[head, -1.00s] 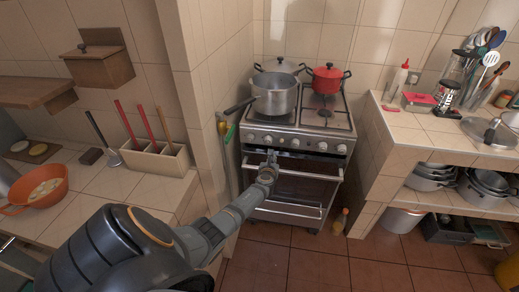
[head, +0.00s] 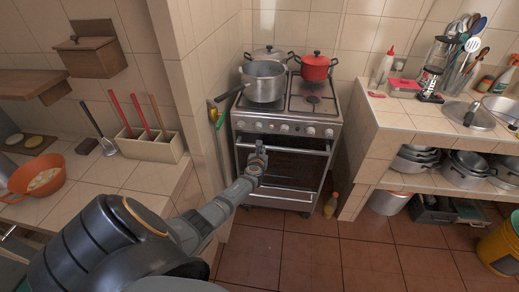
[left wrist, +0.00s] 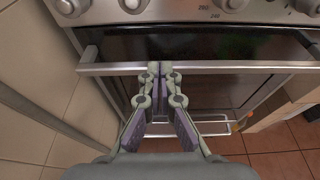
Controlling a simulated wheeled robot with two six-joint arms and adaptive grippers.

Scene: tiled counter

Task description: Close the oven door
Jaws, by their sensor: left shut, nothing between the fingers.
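The oven (head: 285,123) stands against the back wall below the stove top. Its dark oven door (head: 290,172) is upright or nearly so, below the knob panel; I cannot tell whether a small gap remains at its top. The silver handle bar (head: 300,149) runs across the door's top and shows in the left wrist view (left wrist: 230,67). My left gripper (head: 260,147) is shut and empty, with its fingertips at the bar, left of its middle. In the left wrist view the fingertips (left wrist: 160,68) overlap the bar; contact is unclear. My right gripper is out of view.
A silver pot (head: 263,82) and a red pot (head: 315,67) stand on the stove top. A tiled counter (head: 395,122) flanks the oven's right. A small bottle (head: 331,205) stands on the floor there.

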